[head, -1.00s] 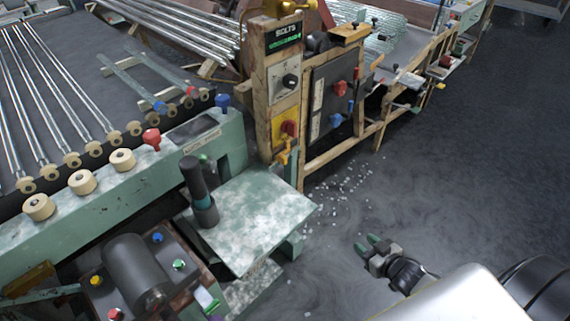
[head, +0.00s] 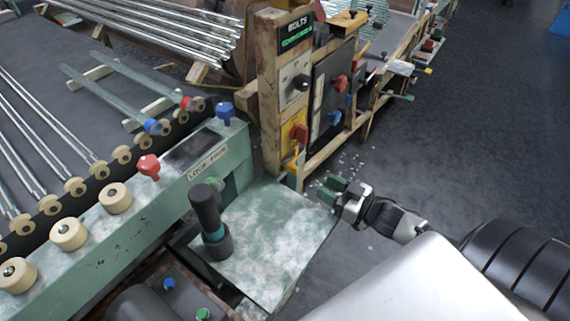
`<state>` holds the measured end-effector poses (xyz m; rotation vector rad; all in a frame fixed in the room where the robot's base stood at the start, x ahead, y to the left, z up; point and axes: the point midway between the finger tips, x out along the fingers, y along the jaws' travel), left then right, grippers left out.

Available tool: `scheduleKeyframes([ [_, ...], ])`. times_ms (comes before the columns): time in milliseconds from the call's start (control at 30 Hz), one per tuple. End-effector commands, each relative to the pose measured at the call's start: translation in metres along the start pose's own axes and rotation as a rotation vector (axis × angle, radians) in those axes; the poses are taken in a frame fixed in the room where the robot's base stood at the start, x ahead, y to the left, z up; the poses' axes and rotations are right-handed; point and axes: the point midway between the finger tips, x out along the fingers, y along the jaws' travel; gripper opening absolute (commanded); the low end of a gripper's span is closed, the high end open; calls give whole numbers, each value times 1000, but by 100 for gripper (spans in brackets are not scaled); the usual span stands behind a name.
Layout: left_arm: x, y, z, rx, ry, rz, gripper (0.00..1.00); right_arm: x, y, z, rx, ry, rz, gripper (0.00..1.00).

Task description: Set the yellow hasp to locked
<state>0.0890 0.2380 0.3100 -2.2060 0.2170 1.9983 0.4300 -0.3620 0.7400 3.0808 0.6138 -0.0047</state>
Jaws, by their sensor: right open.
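The yellow hasp (head: 293,164) hangs on the front post of the wooden panel, low down, beneath a yellow plate with a red knob (head: 299,132). I cannot tell its exact setting from here. My right gripper (head: 329,191) comes in from the right with its green-tipped fingers apart and empty. In the picture it is a little right of and below the hasp, near the right edge of the green plate, and not touching the hasp. My left gripper is not in view.
A mottled green plate (head: 262,265) carries a dark upright handle (head: 208,215). The wooden post (head: 268,92) has a BOLTS display (head: 297,32) and a black knob (head: 301,82). A dark panel beside it has red and blue knobs. Floor (head: 470,130) at right is open, with glass bits near the post.

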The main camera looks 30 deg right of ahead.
Motion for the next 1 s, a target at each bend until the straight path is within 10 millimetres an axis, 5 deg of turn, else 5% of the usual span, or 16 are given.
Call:
scheduleKeyframes([
  [600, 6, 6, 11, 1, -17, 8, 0, 92, 0, 0, -1, 2, 1, 40],
  [1000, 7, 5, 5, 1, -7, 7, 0, 107, 0, 1, 0, -2, 1, 40],
])
